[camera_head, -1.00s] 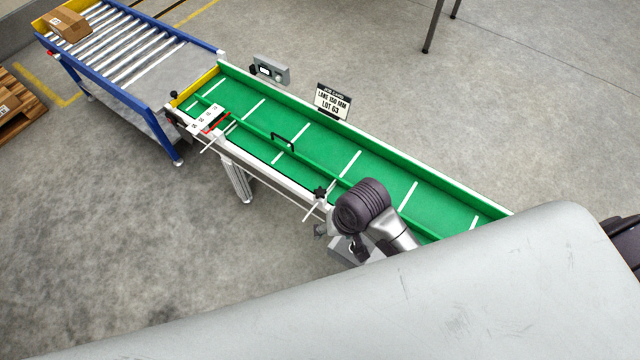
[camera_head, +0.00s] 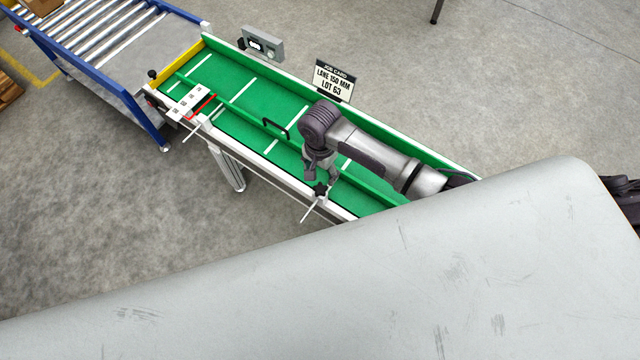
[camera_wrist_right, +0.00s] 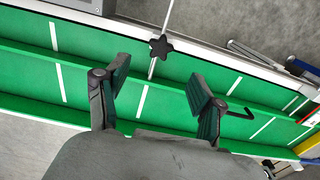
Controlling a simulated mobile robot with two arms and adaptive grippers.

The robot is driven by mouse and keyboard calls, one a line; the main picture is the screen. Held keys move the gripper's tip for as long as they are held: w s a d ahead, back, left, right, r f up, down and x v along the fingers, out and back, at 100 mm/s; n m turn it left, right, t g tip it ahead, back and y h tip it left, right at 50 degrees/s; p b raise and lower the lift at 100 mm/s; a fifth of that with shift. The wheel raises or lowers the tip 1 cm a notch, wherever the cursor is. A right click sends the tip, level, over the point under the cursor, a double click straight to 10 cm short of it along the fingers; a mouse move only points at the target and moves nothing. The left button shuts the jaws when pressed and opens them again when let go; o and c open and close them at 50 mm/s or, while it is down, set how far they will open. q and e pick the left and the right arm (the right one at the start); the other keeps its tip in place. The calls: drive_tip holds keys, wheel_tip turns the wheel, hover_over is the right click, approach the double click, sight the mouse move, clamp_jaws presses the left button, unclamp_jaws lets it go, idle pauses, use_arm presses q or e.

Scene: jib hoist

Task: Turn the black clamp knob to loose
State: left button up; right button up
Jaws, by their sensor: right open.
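The black clamp knob (camera_head: 320,189) is star-shaped and sits on a thin rod at the near side of the green conveyor lane (camera_head: 222,117). In the right wrist view the knob (camera_wrist_right: 160,46) shows clear, beyond my fingertips and apart from them. My right gripper (camera_head: 321,172) hangs over the lane right by the knob in the head view. In the wrist view the right gripper (camera_wrist_right: 156,88) has its two fingers spread, with nothing between them. My left gripper is not in view.
A green guide rail (camera_head: 238,117) with a black handle (camera_head: 275,128) runs along the lane. A white scale plate (camera_head: 187,101) is at its left end. The job card (camera_head: 333,80) and a grey control box (camera_head: 263,43) stand on the far side. A roller conveyor (camera_head: 95,40) adjoins at left.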

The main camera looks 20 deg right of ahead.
hover_over(320, 189)
wheel_tip(320, 189, down, 4)
drive_tip(key=shift+f, duration=0.25)
wheel_tip(320, 189, down, 5)
drive_tip(key=shift+f+b, duration=0.2)
drive_tip(key=shift+b, duration=0.55)
drive_tip(key=shift+w+f, duration=0.1)
drive_tip(key=shift+f, duration=0.35)
drive_tip(key=c, duration=1.1)
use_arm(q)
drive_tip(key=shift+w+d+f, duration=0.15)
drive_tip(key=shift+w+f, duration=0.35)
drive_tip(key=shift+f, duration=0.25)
use_arm(e)
drive_tip(key=shift+c, duration=0.2)
